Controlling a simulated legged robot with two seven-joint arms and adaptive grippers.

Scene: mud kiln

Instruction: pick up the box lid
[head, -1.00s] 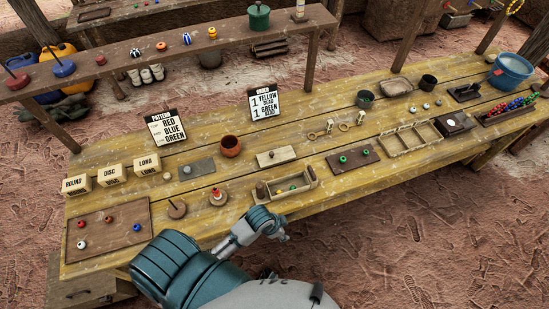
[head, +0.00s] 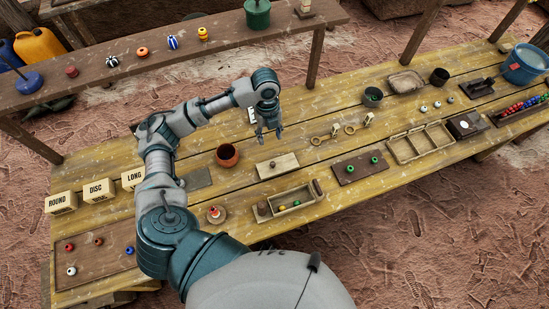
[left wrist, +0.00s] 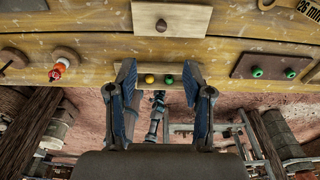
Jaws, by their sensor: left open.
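The box lid (head: 278,165) is a flat pale wooden board with a small dark knob. It lies on the yellow table behind the open wooden box (head: 309,199), which holds a yellow and a green bead. My left gripper (head: 267,136) is open and empty, pointing down above the table, a little above and left of the lid in the head view. In the left wrist view the lid (left wrist: 190,20) is at the top, beyond the open fingers (left wrist: 160,85), with the two beads showing between them. My right gripper is not in view.
A reddish clay pot (head: 227,156) stands left of the lid. A dark board with green rings (head: 361,168) lies to its right. A raised shelf (head: 140,65) runs along the back left.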

